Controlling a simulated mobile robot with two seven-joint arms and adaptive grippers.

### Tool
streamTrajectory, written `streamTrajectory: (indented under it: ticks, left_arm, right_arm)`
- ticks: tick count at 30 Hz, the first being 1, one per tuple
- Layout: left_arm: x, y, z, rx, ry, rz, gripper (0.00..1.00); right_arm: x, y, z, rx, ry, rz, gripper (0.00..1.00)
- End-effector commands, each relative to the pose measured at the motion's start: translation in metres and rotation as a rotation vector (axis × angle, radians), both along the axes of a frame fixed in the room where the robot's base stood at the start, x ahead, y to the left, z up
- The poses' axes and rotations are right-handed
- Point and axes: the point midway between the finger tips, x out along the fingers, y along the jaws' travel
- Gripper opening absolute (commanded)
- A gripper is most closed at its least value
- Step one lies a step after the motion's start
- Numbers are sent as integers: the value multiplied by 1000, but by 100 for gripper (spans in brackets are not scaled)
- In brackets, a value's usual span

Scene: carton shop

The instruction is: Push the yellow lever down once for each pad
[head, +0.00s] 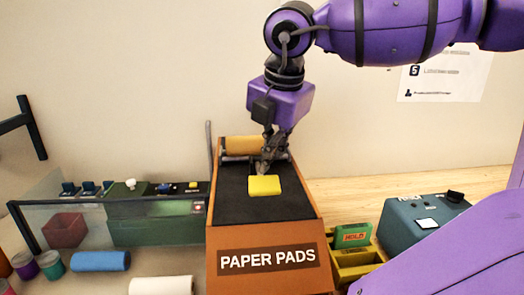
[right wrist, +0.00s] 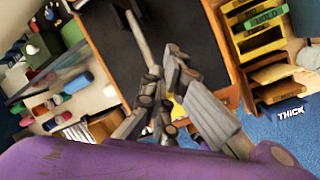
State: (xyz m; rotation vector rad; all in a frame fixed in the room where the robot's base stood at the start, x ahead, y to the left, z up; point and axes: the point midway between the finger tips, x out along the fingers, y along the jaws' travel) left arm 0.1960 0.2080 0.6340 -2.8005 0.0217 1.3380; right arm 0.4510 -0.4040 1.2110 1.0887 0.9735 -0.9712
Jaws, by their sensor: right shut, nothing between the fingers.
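The orange dispenser (head: 213,235) labelled PAPER PADS stands in the middle of the head view, with a dark top. A yellow block (head: 265,185), which looks like the lever's pressing end, shows over that dark top. My right gripper (head: 262,170) is shut and empty, pointing down just behind the yellow block; whether they touch I cannot tell. In the right wrist view my right gripper (right wrist: 165,105) is over the dark top (right wrist: 190,40), and a grey bar (right wrist: 138,40) runs toward its fingers. My left gripper is out of view.
A yellow roller (head: 240,145) lies at the dispenser's back. Right of it stand a yellow tray (head: 355,268) with a green HOLD card (head: 352,236) and a blue box (head: 415,222). Left are a green machine (head: 150,230), a clear panel (head: 75,205) and rolls (head: 100,261).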

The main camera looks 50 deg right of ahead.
Motion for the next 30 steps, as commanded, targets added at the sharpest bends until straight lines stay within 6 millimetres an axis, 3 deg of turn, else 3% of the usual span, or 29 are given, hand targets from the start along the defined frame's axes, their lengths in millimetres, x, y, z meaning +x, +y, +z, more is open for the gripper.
streamTrajectory:
  ticks: [14, 30]
  left_arm:
    - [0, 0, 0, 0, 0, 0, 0]
    - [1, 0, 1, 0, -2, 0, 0]
  right_arm:
    - [0, 0, 0, 1, 1, 0, 0]
    - [12, -10, 28, 0, 1, -1, 0]
